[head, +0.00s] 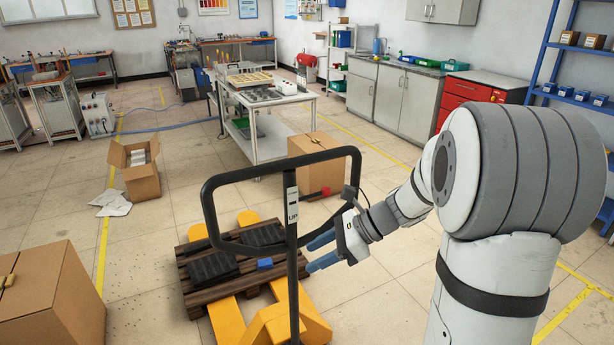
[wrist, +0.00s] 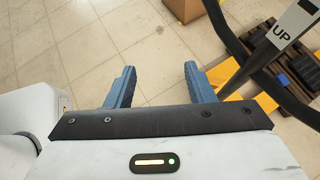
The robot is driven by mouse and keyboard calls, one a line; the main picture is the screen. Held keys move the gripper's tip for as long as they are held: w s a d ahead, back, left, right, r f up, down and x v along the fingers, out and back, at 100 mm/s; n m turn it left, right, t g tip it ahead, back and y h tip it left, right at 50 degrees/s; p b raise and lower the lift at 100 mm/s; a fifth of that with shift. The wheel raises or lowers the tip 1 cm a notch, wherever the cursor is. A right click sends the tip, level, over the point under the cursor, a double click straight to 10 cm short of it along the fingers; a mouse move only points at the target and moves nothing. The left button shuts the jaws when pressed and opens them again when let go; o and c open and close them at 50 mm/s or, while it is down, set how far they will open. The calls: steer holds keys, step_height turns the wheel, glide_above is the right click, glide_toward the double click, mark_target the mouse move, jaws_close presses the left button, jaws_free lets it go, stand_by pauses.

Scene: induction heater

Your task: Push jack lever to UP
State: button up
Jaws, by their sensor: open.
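The pallet jack's black loop handle (head: 207,210) stands upright in the head view. A white plate marked UP (head: 292,205) is on its central post, and the plate also shows at the upper right of the wrist view (wrist: 284,36). A small red part (head: 325,191) shows just right of the plate; it may be the lever's knob, but I cannot tell. My gripper (head: 311,256) has blue fingers, open and empty, just right of the post and below the plate. In the wrist view the gap between the fingers (wrist: 159,68) shows only floor, with the handle to their right.
The yellow jack (head: 288,325) sits at a wooden pallet (head: 195,296) carrying dark blocks and a small blue item (head: 264,263). Cardboard boxes stand at the left (head: 50,300) and behind the handle (head: 318,150). A white worktable (head: 270,148) is farther back. Floor on the right is clear.

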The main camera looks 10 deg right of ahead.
steer(key=w+d+r+m+t+y+p, duration=0.2)
steer(key=w+d+m+t+y, duration=0.15)
steer(key=w+m, duration=0.4)
steer(key=m+t+p, duration=0.2)
steer(key=m+t, duration=0.4)
steer(key=m, duration=0.3)
glide_toward(326, 191)
steer(key=w+a, duration=0.2)
steer(key=x, duration=0.2)
steer(key=p+x, duration=0.1)
steer(key=x, duration=0.2)
steer(key=f+x, duration=0.1)
steer(key=x, duration=0.1)
steer(key=shift+w, duration=0.35)
steer(key=shift+c, duration=0.4)
jaws_close()
